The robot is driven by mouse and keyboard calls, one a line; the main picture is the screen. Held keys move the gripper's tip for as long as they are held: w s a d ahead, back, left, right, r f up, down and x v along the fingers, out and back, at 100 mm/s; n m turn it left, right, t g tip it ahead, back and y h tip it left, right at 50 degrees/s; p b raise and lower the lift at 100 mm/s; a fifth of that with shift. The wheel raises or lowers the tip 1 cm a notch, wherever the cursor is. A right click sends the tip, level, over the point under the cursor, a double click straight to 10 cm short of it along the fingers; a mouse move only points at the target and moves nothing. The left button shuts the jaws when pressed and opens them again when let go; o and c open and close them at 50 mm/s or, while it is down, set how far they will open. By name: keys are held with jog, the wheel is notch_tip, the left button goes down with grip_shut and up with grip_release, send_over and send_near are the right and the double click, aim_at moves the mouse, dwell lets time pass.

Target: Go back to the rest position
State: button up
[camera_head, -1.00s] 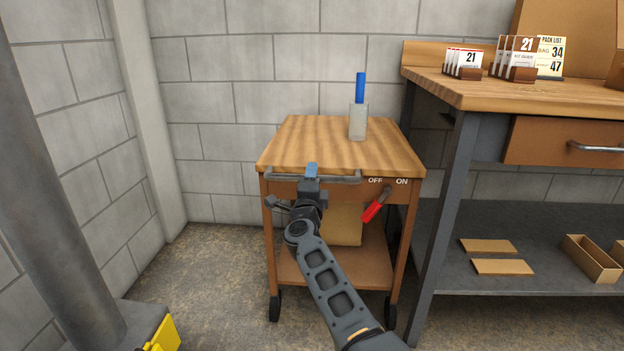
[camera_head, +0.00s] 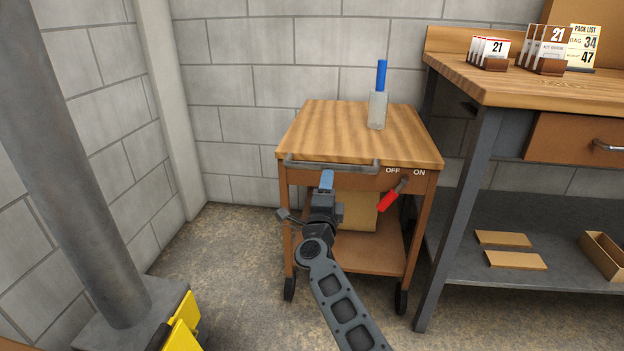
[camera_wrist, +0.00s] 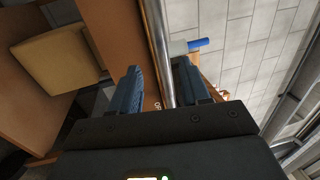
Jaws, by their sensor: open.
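My gripper (camera_head: 326,182) is in front of the wooden cart (camera_head: 350,135), just below its metal handle bar (camera_head: 330,167) in the head view. In the wrist view, my gripper (camera_wrist: 157,85) is open, its two blue fingers apart. The handle bar (camera_wrist: 157,45) passes between the directions of the fingers there; I cannot tell whether it lies within their reach. Nothing shows held.
A clear bottle with a blue top (camera_head: 378,105) stands on the cart. A red lever (camera_head: 390,200) is by the OFF and ON labels. A workbench (camera_head: 480,85) stands right, a grey post (camera_head: 75,170) left. Floor is bare between post and cart.

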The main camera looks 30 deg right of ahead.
jog(key=s+a+f+n+t+y, duration=0.1)
jog(key=s+a+f+n+y, duration=0.3)
jog(key=s, duration=0.9)
jog(key=s+d+f+n+t+y, duration=0.1)
jog(key=s+f+n+t+y, duration=0.1)
jog(key=s+f+n, duration=0.75)
jog(key=s+a+r+n+g+y, duration=0.1)
jog(key=s+a+r+n+y, duration=0.15)
jog(key=s, duration=0.65)
jog(key=s+a+r+n+y, duration=0.1)
jog(key=s+a+r+n, duration=0.15)
jog(key=s, duration=0.55)
jog(key=s+a+r+n+g+y, duration=0.1)
jog(key=s+a+r+n, duration=0.15)
jog(key=s, duration=0.65)
jog(key=s+a+r+n+g+y, duration=0.1)
jog(key=s+a+r+n+g, duration=0.25)
jog(key=s+r, duration=0.5)
notch_tip(320, 180, up, 24)
jog(key=s+d+p, duration=0.1)
jog(key=p, duration=2.5)
jog(key=shift+s+n+t, duration=0.2)
jog(key=shift+n+t, duration=0.15)
jog(key=shift+t, duration=0.1)
